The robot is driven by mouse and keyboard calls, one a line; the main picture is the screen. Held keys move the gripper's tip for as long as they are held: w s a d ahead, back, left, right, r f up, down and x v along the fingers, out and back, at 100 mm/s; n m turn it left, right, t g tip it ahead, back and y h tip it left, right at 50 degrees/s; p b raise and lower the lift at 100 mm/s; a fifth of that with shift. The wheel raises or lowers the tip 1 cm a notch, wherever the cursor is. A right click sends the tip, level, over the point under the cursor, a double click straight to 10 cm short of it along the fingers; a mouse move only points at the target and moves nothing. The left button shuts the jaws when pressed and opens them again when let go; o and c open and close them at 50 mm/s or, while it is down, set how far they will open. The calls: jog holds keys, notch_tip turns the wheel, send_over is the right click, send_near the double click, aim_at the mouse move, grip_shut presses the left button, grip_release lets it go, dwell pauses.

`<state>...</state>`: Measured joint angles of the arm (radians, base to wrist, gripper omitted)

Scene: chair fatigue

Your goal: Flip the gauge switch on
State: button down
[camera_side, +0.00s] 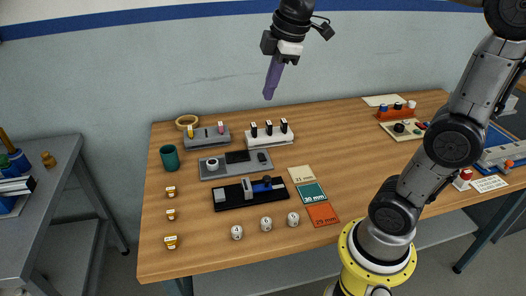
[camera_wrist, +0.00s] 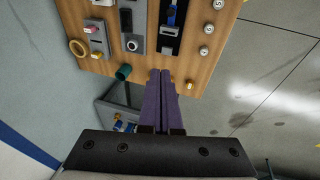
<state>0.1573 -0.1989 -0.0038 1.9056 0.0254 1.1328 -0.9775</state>
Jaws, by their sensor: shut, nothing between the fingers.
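My gripper (camera_side: 268,95) is shut and empty, high above the back of the table in the side view. Its purple fingers also show together in the wrist view (camera_wrist: 160,75). A grey panel (camera_side: 208,174) lies flat on the wooden table, with a white round knob (camera_side: 212,163), a dark display-like rectangle (camera_side: 237,157) and a small black part (camera_side: 262,157), which may be the switch. Its on or off position is too small to tell. The grey panel (camera_wrist: 140,17) also shows in the wrist view, beyond the fingertips and apart from them.
A black fixture (camera_side: 231,199) with a blue slider is in front of the panel. Behind it are a grey block (camera_side: 199,140) and a white block (camera_side: 270,140) with upright pieces. The table's middle right is clear.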

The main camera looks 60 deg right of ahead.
jog(key=w+d+f+n+g, duration=0.1)
jog(key=w+d+f, duration=0.2)
jog(key=w+d, duration=0.3)
jog(key=m+g+y, duration=0.1)
jog(key=g, duration=0.3)
send_over(263, 159)
jog(key=w+d, duration=0.1)
jog(key=d, duration=0.1)
notch_tip(263, 159, down, 15)
jog(key=shift+w+a, duration=0.2)
jog(key=f, duration=0.4)
jog(key=a+f, duration=0.1)
jog(key=f, duration=0.4)
jog(key=s+f, duration=0.1)
jog(key=f, duration=0.3)
jog(key=shift+s+a+f, duration=0.1)
jog(key=shift+a+f, duration=0.05)
jog(key=shift+f, duration=0.25)
jog(key=shift+f, duration=0.1)
jog(key=shift+f, duration=0.15)
